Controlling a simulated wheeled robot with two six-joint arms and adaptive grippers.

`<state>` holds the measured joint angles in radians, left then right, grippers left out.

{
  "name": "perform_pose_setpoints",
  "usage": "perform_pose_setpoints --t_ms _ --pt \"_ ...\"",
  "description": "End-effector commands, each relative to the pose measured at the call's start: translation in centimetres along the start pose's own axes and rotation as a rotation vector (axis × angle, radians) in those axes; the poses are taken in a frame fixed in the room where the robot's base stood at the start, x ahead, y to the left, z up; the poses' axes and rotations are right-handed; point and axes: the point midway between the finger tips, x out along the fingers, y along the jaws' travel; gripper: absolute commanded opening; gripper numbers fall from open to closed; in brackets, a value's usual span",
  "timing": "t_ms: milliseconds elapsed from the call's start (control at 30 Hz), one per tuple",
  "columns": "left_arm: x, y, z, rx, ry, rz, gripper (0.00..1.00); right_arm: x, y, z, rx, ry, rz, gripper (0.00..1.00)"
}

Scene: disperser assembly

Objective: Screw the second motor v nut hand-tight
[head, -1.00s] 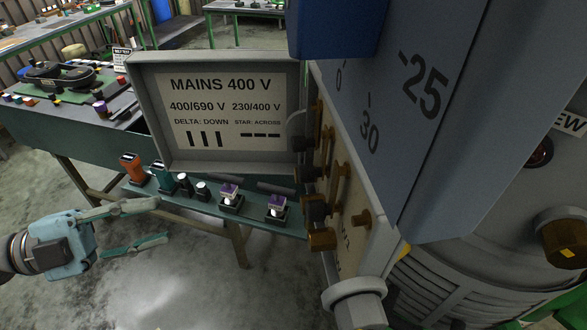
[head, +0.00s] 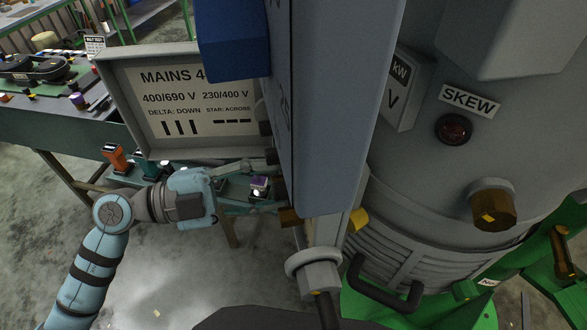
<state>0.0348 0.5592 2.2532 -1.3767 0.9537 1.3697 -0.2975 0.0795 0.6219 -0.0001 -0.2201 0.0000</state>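The terminal box's open lid (head: 185,105) carries the mains and delta/star label. The studs and nuts inside the box are hidden behind the tall blue-grey panel (head: 330,110), so I cannot make out the second motor v nut. A brass-coloured piece (head: 290,217) shows at the panel's lower left edge; I cannot tell what it is. My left gripper (head: 271,183) points right, just below the lid, with its two fingers apart and nothing visible between them. Its fingertips are close to the panel's left edge and the box opening. My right gripper is out of view.
A grey cable gland (head: 318,275) hangs below the box. The large grey motor housing (head: 450,170) with a SKEW label (head: 469,100) fills the right.

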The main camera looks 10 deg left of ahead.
Motion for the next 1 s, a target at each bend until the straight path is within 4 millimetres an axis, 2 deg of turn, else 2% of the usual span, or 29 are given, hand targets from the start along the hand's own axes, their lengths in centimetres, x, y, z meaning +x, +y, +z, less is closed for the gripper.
perform_pose_setpoints --t_ms 100,333,500,600,1000 --pt "0.26 0.09 -0.09 -0.001 -0.014 -0.01 0.42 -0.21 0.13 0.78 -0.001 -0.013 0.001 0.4" --pt "0.32 0.17 -0.05 -0.001 -0.015 -0.01 0.4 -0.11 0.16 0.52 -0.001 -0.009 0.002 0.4" --pt "0.37 0.18 -0.06 -0.001 -0.013 -0.008 0.13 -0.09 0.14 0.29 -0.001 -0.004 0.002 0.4" --pt "0.4 0.18 -0.07 0.0 -0.012 -0.008 0.0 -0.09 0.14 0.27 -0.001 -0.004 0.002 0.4" --pt "0.43 0.18 -0.09 0.051 -0.011 -0.007 0.0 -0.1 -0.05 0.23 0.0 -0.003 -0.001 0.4"
